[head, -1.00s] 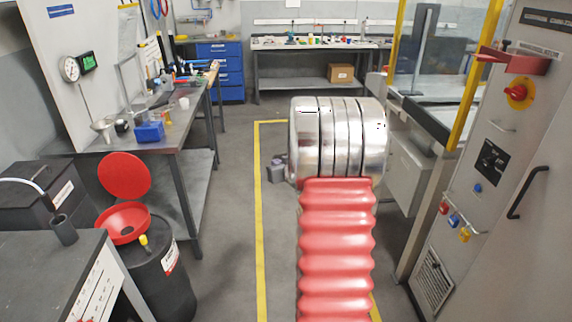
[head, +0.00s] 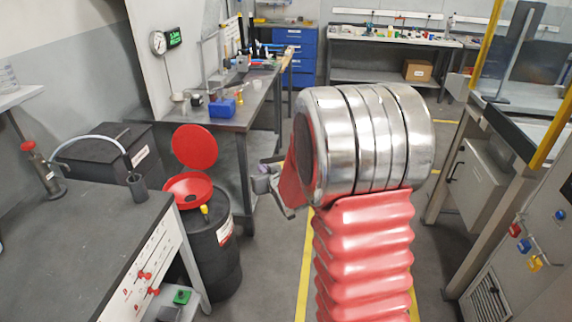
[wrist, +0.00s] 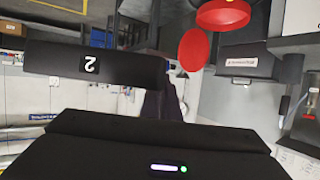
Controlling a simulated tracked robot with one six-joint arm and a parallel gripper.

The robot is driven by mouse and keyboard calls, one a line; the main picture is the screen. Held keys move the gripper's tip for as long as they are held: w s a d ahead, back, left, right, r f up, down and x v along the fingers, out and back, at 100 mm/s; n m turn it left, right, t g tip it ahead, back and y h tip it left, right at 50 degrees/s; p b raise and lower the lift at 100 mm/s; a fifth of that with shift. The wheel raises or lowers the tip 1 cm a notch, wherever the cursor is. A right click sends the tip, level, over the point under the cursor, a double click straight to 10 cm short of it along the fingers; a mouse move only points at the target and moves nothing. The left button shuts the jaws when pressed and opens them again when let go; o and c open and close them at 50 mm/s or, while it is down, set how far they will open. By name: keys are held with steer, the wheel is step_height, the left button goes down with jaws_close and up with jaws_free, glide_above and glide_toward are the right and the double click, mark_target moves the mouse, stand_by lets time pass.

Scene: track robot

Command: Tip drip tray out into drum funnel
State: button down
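The red drum funnel (head: 188,190) sits on top of a black drum (head: 212,250), left of my arm in the head view. Its round red lid (head: 195,147) stands open behind it. In the wrist view, the funnel (wrist: 223,14) and lid (wrist: 194,48) show at the top, right of centre. My gripper (head: 266,184) is partly hidden behind my arm's metal wrist, to the right of the funnel and apart from it. In the wrist view, a black part marked 2 crosses the left. I cannot make out a drip tray, nor whether the fingers are apart.
A metal workbench (head: 243,118) with a blue bin (head: 222,108) stands behind the drum. A machine frame and cabinet stand on the right. Grey floor is clear between.

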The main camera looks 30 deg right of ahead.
steer(key=s+a+f+n+y, duration=0.1)
steer(key=s+a+n+y, duration=0.1)
steer(key=a, duration=1.7)
steer(key=shift+s+f, duration=0.15)
steer(key=shift+s, duration=0.45)
